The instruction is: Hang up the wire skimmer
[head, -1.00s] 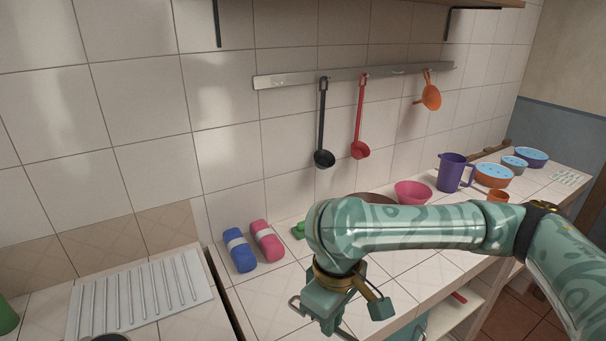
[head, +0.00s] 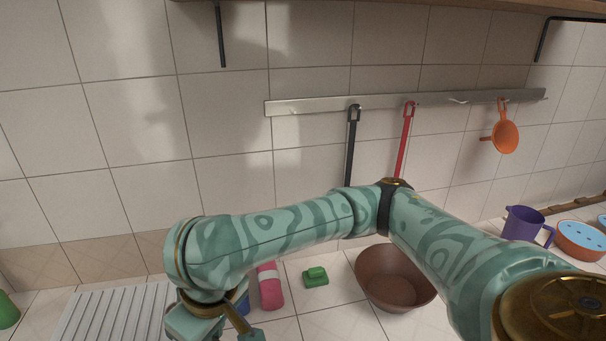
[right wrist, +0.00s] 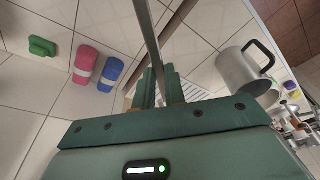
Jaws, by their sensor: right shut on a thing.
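My right gripper (head: 212,326) is at the bottom left of the head view, below my forearm and low over the counter. In the right wrist view its fingers (right wrist: 165,90) are shut on a thin grey metal handle (right wrist: 150,38), which seems to be the wire skimmer's. The skimmer's head is not visible. The grey hook rail (head: 430,99) runs along the tiled wall. A black ladle (head: 351,145), a red ladle (head: 403,145) and an orange strainer (head: 505,137) hang from it. A bare hook (head: 460,100) shows between the red ladle and the strainer. My left gripper is not in view.
On the counter are a pink roll (head: 269,288), a blue roll (right wrist: 111,73), a green sponge (head: 316,276), a brown bowl (head: 394,280) and a purple jug (head: 524,226). A white ribbed drainer (head: 110,315) lies left. A grey pot (right wrist: 240,75) shows in the wrist view.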

